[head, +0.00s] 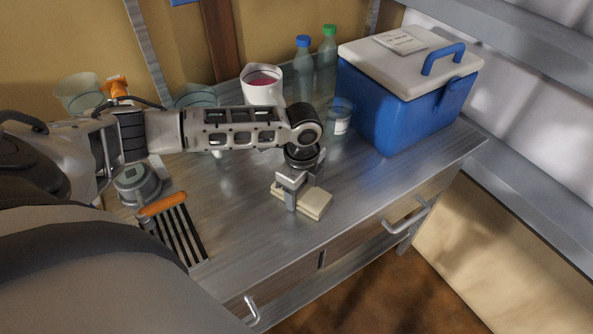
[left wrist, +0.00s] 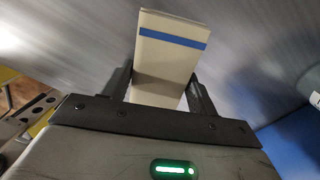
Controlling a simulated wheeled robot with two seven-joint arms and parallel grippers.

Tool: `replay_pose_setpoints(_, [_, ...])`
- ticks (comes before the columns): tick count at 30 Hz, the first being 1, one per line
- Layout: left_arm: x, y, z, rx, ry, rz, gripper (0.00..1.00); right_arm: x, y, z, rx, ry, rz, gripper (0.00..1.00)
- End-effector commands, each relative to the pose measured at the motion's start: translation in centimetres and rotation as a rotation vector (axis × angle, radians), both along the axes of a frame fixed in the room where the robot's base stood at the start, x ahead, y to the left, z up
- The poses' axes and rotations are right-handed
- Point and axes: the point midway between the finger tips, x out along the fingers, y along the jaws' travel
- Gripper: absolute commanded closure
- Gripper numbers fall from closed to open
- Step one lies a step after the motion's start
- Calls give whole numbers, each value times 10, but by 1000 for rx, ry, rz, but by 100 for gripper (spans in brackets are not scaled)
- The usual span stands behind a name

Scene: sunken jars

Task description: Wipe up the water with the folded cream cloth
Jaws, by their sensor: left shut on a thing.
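The folded cream cloth (head: 316,203) is on or just above the metal counter, right of the middle in the head view; I cannot tell if it touches. My left gripper (head: 292,196) comes down from above and is shut on it. In the left wrist view the cloth (left wrist: 172,60), with a blue stripe, sits between the two fingers (left wrist: 160,88). No water can be told apart from the shine on the counter. My right gripper is not in view.
A blue cooler (head: 400,110) with a white lid stands at the back right. A glass jar (head: 340,122), a white tub with red contents (head: 262,88) and two bottles (head: 328,58) stand behind my arm. The front counter is clear.

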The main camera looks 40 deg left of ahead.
Motion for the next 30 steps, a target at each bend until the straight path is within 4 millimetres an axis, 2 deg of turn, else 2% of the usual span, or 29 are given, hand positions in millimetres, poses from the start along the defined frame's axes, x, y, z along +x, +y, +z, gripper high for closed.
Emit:
replay_pose_setpoints(5, [0, 0, 2, 0, -1, 0, 60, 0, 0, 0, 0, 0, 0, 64])
replay_pose_setpoints(22, [1, 0, 68, 0, -4, 0, 60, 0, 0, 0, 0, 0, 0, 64])
replay_pose_setpoints(30, [0, 0, 80, 0, 0, -1, 60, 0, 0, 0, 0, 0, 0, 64])
